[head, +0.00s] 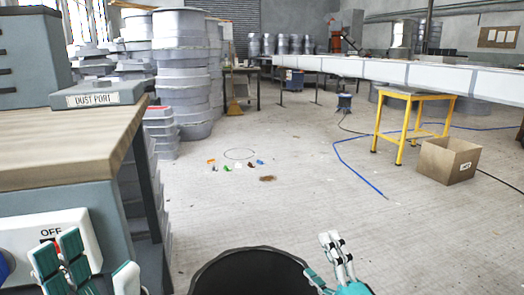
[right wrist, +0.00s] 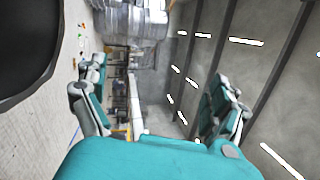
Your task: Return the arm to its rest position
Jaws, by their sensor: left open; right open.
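My left gripper (head: 98,268) is at the bottom left of the head view, in front of a white switch box marked OFF (head: 35,238). Its teal and grey fingers are spread and nothing shows between them. My right gripper (head: 325,262) is at the bottom centre, beside the right rim of a dark round bin (head: 235,262). It is open. In the right wrist view its two fingers (right wrist: 158,105) stand wide apart with nothing between them. Most of both arms is out of view.
A wood-topped bench (head: 60,150) with a dust port box (head: 98,95) stands close on the left. Small coloured scraps (head: 238,165) and a brown patch (head: 267,178) lie on the floor ahead. A yellow stool (head: 405,120) and cardboard box (head: 448,160) stand right. The middle floor is mostly clear.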

